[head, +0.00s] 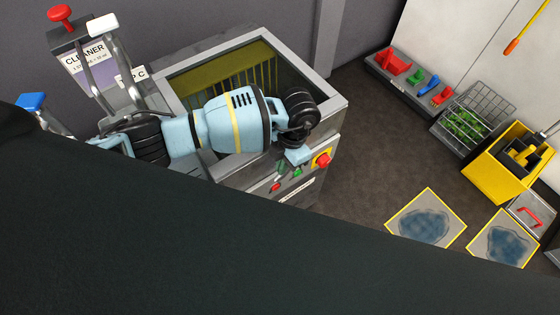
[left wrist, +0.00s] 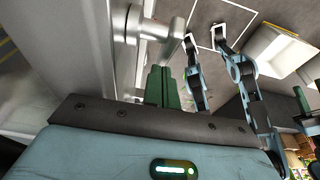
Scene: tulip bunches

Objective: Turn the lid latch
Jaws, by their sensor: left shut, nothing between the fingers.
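My left arm reaches in from the left in the head view, over the grey machine (head: 240,50) with the open-topped bay. The light blue left gripper (head: 297,156) points down at the machine's front edge, close to a red knob (head: 322,160) on a yellow plate. In the left wrist view the left gripper (left wrist: 204,42) is shut and holds nothing. A pale metal cylinder (left wrist: 176,36) stands just left of the fingertips there; I cannot tell whether they touch. I cannot make out for certain which part is the lid latch.
A wire basket (head: 470,120), a yellow mop bucket (head: 505,165) and two wet mats (head: 425,222) are at the right. Brown floor between is clear.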

